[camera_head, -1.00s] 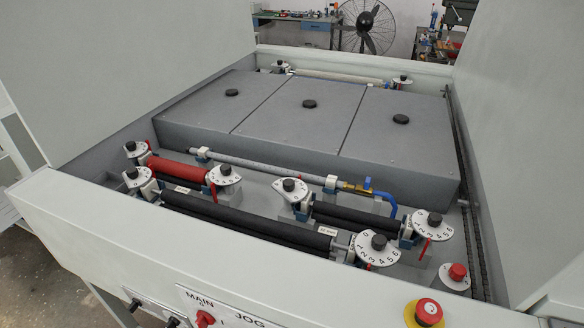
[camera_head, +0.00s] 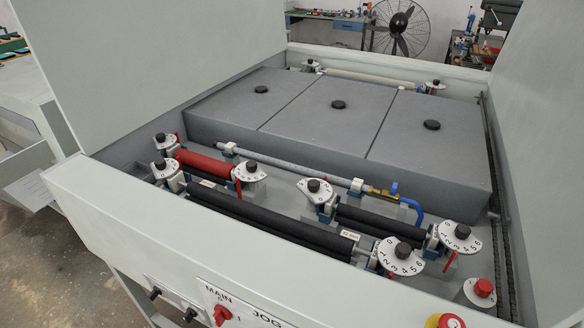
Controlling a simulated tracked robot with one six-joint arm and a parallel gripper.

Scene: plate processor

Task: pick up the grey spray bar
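The grey spray bar (camera_head: 290,165) is a thin, straight grey tube lying across the inside of the open machine. It runs along the front of the grey covered boxes, behind the red roller. White clips hold it near its left end and near its right end. Its right end meets a brass valve (camera_head: 378,191) with a blue handle, and a blue hose (camera_head: 413,206) bends down from there. My gripper is not in view.
A red roller (camera_head: 204,166) and black rollers (camera_head: 265,219) with numbered dials sit in front of the bar. The machine's white front wall (camera_head: 130,218) and tall side panels enclose the space. Grey boxes (camera_head: 330,130) stand behind. A red emergency button (camera_head: 447,321) is at lower right.

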